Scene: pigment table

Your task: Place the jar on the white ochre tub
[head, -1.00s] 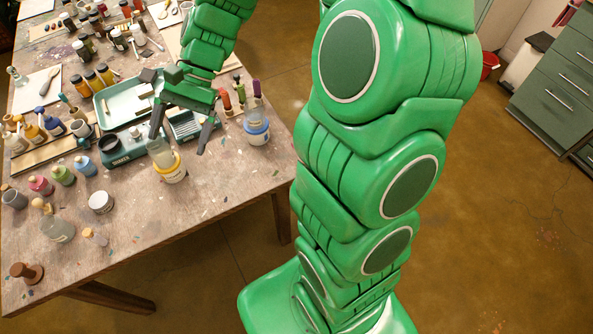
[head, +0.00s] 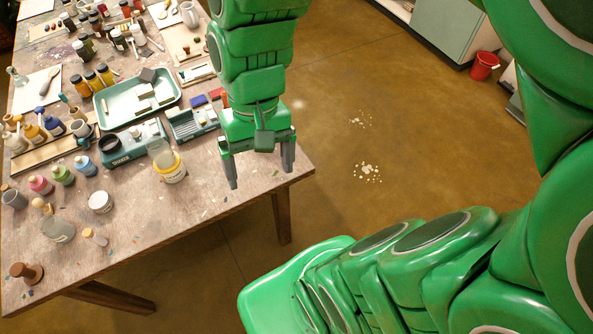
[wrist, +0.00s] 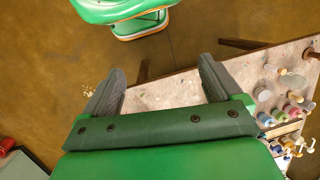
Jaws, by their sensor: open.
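A clear glass jar (head: 161,152) appears to stand on top of the white tub with an ochre-yellow band (head: 170,174), a little toward its back left. The tub stands near the table's front right. My gripper (head: 260,170) is open and empty, to the right of the jar and apart from it, over the table's right end. In the wrist view, my open gripper (wrist: 162,72) has nothing between its fingers but table edge and floor beyond.
A grey-green box (head: 132,143) and a pale green tray (head: 135,97) lie behind the tub. A small white-lidded pot (head: 100,202), another glass jar (head: 57,230) and several bottles stand to the left. My gripper hides part of the table's right end. The front right of the tabletop is clear.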

